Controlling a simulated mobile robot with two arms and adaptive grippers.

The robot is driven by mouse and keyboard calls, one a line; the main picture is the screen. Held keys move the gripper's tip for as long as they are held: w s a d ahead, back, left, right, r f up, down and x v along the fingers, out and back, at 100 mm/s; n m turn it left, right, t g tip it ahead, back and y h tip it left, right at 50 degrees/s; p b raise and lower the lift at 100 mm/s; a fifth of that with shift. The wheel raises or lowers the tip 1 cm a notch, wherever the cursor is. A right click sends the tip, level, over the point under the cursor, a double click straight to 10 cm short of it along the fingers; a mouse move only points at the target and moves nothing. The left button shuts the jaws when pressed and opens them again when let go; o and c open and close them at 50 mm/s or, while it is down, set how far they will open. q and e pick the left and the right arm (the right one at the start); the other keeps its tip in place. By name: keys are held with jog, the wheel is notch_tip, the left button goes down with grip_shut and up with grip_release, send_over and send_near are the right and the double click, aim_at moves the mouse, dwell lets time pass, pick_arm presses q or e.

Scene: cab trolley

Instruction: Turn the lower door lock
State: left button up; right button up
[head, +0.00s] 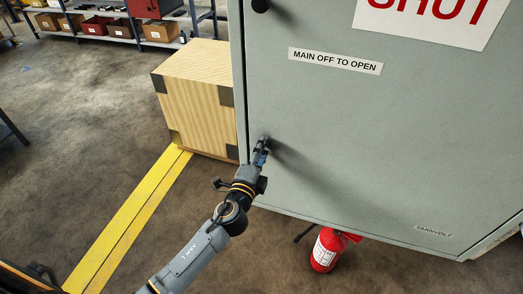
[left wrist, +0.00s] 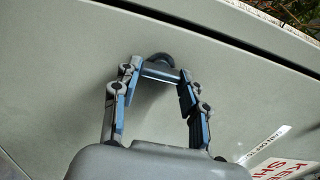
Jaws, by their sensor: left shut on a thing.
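The grey cabinet door (head: 400,150) fills the right of the head view. My left gripper (head: 263,146) is at the door's lower left edge, shut on the lower door lock. The gripper mostly hides this lock in the head view. In the left wrist view, the dark rounded lock (left wrist: 160,58) shows between and just beyond the fingertips of my left gripper (left wrist: 160,72). A matching black upper lock (head: 260,5) sits at the top of the same door edge. My right gripper is not in view.
A wooden crate (head: 195,105) stands on the floor close to the cabinet's left side. A red fire extinguisher (head: 325,250) stands below the door's lower edge. A yellow floor stripe (head: 125,220) runs at left. Shelves with boxes (head: 100,25) are at the back.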

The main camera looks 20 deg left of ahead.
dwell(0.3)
pick_arm(q)
jog(key=o, duration=1.1)
jog(key=shift+o, duration=0.2)
jog(key=shift+s, duration=0.1)
jog(key=s, duration=1.1)
jog(key=shift+s+a, duration=0.2)
jog(key=shift+s, duration=0.2)
jog(key=shift+f, duration=0.1)
